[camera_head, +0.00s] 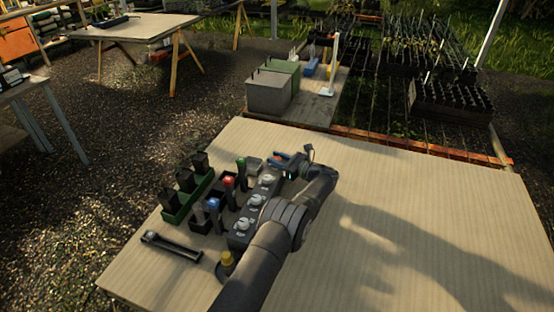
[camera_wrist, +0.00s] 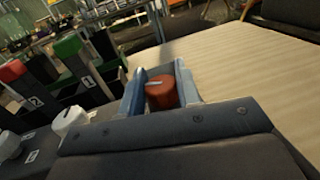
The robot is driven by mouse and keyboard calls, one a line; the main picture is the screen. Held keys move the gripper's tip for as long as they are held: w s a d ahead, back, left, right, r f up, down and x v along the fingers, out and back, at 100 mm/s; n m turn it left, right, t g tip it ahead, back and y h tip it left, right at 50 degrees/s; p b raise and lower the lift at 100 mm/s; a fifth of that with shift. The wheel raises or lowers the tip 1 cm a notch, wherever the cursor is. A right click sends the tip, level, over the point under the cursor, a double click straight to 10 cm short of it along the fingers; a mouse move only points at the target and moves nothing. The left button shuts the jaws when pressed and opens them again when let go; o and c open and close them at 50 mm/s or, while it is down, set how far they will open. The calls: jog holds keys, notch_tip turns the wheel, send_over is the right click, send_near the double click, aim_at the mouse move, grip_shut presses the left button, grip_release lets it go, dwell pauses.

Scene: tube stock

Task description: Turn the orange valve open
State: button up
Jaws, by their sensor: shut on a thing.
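The orange valve (camera_wrist: 160,92) is a short round red-orange knob with a pale line across its top. In the wrist view it sits between the two blue fingers of my gripper (camera_wrist: 160,95), one on each side. The gripper is shut on it. The pale line slants in the picture; I cannot tell its exact angle to the base. In the head view my gripper (camera_head: 281,159) is at the far end of a dark block with white knobs, and the valve is mostly hidden there by the fingers and wrist.
White knobs (camera_head: 257,200) line the dark block beside my arm. A yellow knob (camera_head: 227,257) stands at its near end. Left are upright red, blue and green-topped pieces, a green tray (camera_head: 187,203) of dark tubes and a black holder (camera_head: 171,246). The table's right side (camera_head: 430,220) is clear.

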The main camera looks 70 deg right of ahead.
dwell(0.4)
jog(key=o, duration=0.9)
jog(key=shift+o, duration=0.2)
jog(key=v, duration=1.7)
jog(key=shift+s+d, duration=0.2)
jog(key=shift+s, duration=0.05)
jog(key=shift+r, duration=0.1)
